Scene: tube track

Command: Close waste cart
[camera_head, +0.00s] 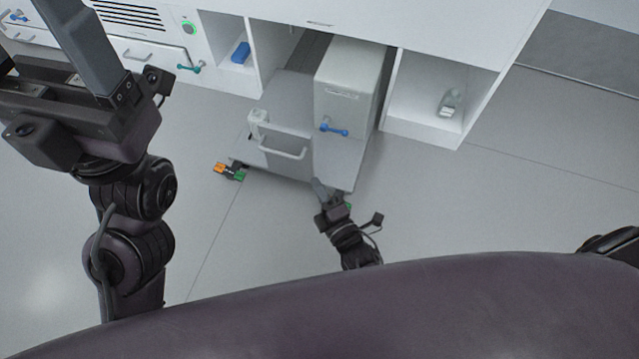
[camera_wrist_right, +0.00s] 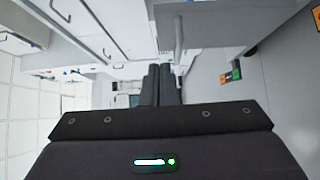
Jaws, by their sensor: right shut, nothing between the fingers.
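The waste cart (camera_head: 283,112) sticks out of its bay under the white bench in the head view. It has a grey front with a white bar handle, a lighter box with a blue handle on its right, and a flat low base. My right gripper (camera_head: 319,187) is shut and empty, close to the cart's front lower edge; I cannot tell if it touches. In the right wrist view its two dark fingers (camera_wrist_right: 158,85) lie together, with a white bar handle above right of them. My left gripper (camera_head: 85,45) is raised at the upper left, away from the cart; its jaw gap is unclear.
An orange, black and green item (camera_head: 230,171) lies on the floor left of the cart. An open cubby (camera_head: 441,92) with a small clear bottle is right of the bay; another cubby with a blue item (camera_head: 241,53) is left.

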